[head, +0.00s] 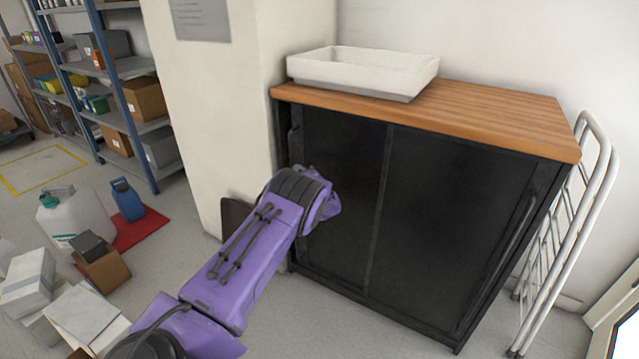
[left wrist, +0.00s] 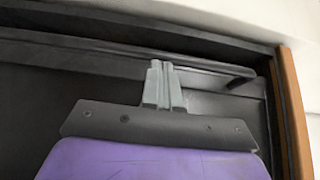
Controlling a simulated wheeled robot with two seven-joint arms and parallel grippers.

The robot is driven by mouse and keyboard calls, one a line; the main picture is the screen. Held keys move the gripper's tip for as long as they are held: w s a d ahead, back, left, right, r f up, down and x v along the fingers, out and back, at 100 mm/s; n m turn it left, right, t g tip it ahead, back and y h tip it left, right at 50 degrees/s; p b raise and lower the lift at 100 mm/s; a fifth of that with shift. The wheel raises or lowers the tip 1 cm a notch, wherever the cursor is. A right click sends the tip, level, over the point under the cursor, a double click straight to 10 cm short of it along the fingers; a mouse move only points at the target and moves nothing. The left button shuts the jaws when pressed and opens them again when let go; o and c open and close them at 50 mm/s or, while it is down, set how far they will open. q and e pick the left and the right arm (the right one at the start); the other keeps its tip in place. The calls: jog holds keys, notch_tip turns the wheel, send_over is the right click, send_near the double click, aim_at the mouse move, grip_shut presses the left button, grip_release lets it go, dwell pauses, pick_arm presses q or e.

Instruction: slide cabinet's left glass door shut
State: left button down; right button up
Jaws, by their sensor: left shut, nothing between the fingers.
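The cabinet (head: 562,147) has a wooden top and dark sliding glass doors. Its left door (head: 345,150) covers most of the left half, beside the right door (head: 450,205). I cannot tell whether a narrow gap is left at the left side frame. A long bar handle (left wrist: 215,67) runs along the door in the left wrist view. My left gripper (left wrist: 161,68) is shut and empty, its grey fingertips at the handle; contact is unclear. In the head view my purple left wrist hides the fingers and the door's lower left. My right gripper is not in view.
A white basin (head: 360,72) stands on the cabinet top. A folded white metal rack (head: 565,240) leans at the right side. A white pillar (head: 225,120) stands close on the left. Boxes and a white jug (head: 75,222) lie on the floor at left.

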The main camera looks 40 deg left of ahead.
pick_arm(q)
jog(key=a, duration=0.2)
jog(key=s+a, duration=0.1)
jog(key=shift+a+r+b, duration=0.2)
jog(key=shift+a+b, duration=0.2)
jog(key=shift+a+r, duration=0.1)
jog(key=shift+r, duration=0.05)
jog(key=p+v, duration=0.2)
jog(key=v, duration=0.9)
jog(key=shift+f, duration=0.3)
jog(key=shift+w, duration=0.15)
